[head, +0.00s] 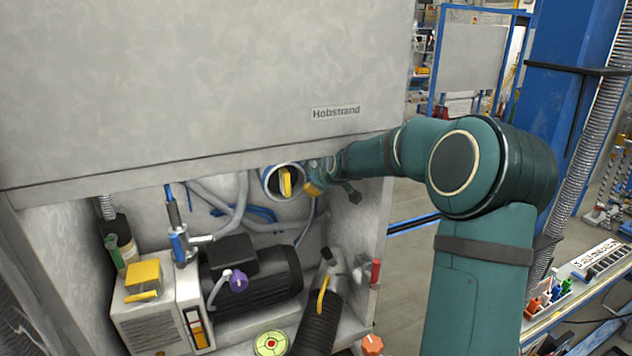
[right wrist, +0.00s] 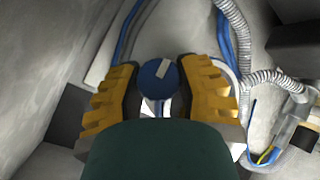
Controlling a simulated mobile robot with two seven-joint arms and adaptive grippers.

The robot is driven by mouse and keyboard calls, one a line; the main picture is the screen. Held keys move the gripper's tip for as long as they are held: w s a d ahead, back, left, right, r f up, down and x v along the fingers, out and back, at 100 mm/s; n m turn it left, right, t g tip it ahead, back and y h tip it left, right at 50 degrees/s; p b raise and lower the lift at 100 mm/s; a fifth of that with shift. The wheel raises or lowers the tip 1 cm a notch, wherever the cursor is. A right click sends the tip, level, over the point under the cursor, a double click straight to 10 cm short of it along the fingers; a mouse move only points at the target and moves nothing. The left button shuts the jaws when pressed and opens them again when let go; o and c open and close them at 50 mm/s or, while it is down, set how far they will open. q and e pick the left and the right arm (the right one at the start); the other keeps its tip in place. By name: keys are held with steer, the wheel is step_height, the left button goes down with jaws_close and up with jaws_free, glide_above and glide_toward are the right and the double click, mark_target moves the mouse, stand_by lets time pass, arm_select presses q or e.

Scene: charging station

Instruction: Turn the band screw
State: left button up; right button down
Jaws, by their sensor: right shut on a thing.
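The band screw (right wrist: 157,76) shows in the right wrist view as a round blue head with a pale bar across its upper part. My right gripper (right wrist: 158,84) has one yellow finger on each side of the head and is shut on it. In the head view my right gripper (head: 299,186) is inside the open cabinet, by a pale round pipe end (head: 268,188) under the upper panel. The screw itself cannot be made out there. The dark green wrist hides the area below the screw in the wrist view. My left gripper is not in view.
The cabinet's upper panel (head: 210,80) overhangs the gripper. Grey hoses (right wrist: 260,78) and a blue hose run near the fingers. A black motor (head: 255,285), a black hose (head: 318,325) and a red-handled part (head: 375,272) lie lower in the cabinet. The side wall is close on the right.

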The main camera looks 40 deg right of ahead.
steer(key=c, duration=0.6)
jaws_free()
steer(key=shift+o, duration=0.2)
steer(key=shift+s, duration=0.1)
steer(key=v, duration=1.1)
steer(key=shift+s+r, duration=0.3)
